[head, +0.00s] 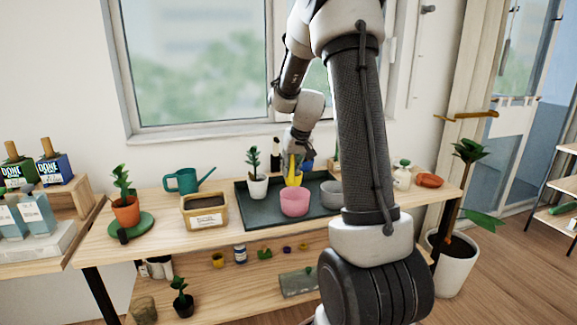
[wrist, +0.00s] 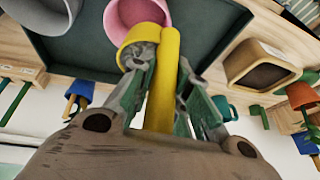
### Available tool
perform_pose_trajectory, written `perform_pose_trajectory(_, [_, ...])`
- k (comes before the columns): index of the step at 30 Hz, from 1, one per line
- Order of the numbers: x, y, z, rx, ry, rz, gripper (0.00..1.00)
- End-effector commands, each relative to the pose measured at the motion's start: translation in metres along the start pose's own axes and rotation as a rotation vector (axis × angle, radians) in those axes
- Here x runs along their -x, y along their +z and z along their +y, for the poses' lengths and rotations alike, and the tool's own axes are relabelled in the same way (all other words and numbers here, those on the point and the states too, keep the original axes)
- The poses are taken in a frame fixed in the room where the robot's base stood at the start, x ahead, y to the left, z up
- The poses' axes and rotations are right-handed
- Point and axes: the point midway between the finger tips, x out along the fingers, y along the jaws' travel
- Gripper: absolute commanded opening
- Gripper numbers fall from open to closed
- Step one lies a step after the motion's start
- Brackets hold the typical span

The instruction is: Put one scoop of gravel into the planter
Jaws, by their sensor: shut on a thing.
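My gripper (head: 298,150) is shut on the yellow scoop (head: 293,178), above the dark tray. In the wrist view my gripper (wrist: 166,82) grips the handle of the scoop (wrist: 164,85). The scoop's cup is close beside the rim of the pink pot (head: 295,204); I cannot tell if they touch.
The dark tray (head: 262,218) also bears a small plant in a white pot (head: 257,186). A tan box of dark soil (head: 204,220), a teal watering can (head: 186,181) and a terracotta-potted plant (head: 126,212) stand to the left. A window (head: 200,60) is behind the bench.

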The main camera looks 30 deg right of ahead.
Motion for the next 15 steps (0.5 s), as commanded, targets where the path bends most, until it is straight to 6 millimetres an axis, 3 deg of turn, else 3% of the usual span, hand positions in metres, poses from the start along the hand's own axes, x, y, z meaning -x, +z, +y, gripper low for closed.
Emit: perform_pose_trajectory(15, [-0.02, 0.009, 0.001, -0.001, 0.001, 0.0, 0.0])
